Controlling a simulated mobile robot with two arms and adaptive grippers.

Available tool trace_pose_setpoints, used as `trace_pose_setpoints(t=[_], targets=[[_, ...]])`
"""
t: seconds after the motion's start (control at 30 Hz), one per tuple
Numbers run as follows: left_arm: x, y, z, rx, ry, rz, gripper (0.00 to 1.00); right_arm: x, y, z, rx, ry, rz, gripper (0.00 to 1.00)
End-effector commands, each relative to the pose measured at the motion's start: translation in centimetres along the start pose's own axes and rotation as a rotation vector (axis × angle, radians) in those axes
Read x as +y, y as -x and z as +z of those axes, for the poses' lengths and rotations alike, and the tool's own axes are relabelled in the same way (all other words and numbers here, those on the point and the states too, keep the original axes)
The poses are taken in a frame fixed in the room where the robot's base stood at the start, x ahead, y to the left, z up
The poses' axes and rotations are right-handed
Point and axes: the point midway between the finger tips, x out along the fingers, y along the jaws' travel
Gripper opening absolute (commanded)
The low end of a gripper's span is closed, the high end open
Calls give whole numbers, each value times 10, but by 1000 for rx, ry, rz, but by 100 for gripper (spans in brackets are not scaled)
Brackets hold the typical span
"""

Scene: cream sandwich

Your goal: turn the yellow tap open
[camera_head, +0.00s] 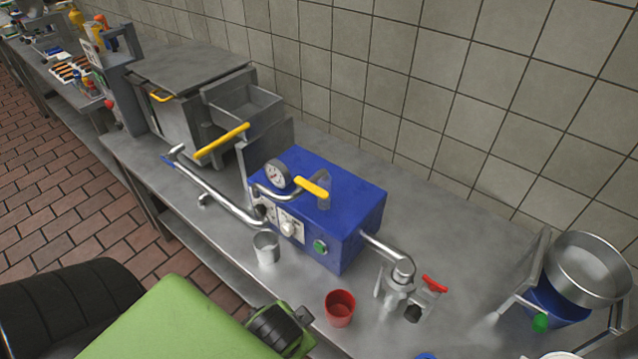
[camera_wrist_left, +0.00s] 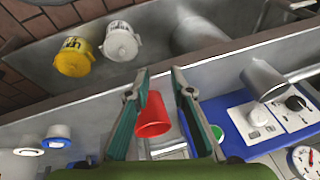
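On the blue box (camera_head: 345,205) in the head view is a short yellow handle (camera_head: 312,187), beside a round gauge (camera_head: 277,173). A longer yellow handle (camera_head: 221,143) rises to its left; I cannot tell which one is the yellow tap. Neither clearly shows in the left wrist view. In that view my left gripper (camera_wrist_left: 159,74) is open, its two teal fingers apart. A red cup (camera_wrist_left: 153,117) shows between them, with no clear grip on it. In the head view the green arm ends near the red cup (camera_head: 339,307), well away from the handles. My right gripper is out of view.
A metal cup (camera_head: 266,246) stands before the blue box. A pipe with a red handle (camera_head: 434,284) is to its right; a long metal pipe (camera_head: 215,193) extends left. A metal bowl (camera_head: 588,268) is at the far right. Two tubs (camera_wrist_left: 75,57) show in the wrist view.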

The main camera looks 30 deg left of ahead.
Motion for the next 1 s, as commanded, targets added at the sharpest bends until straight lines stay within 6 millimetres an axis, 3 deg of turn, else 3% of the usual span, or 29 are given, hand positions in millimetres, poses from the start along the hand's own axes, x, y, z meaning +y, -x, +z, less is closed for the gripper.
trace_pose_setpoints(t=[0.27,0.43,0.6,0.8,1.0], targets=[[-37,33,-24,55,-160,-317,22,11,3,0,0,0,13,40],[-53,68,-57,119,-321,-587,22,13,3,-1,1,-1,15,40],[-54,129,-98,201,-491,-882,22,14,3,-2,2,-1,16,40],[-42,190,-129,269,-609,-1121,22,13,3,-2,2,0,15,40],[-40,212,-141,290,-643,-1204,22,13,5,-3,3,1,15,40]])
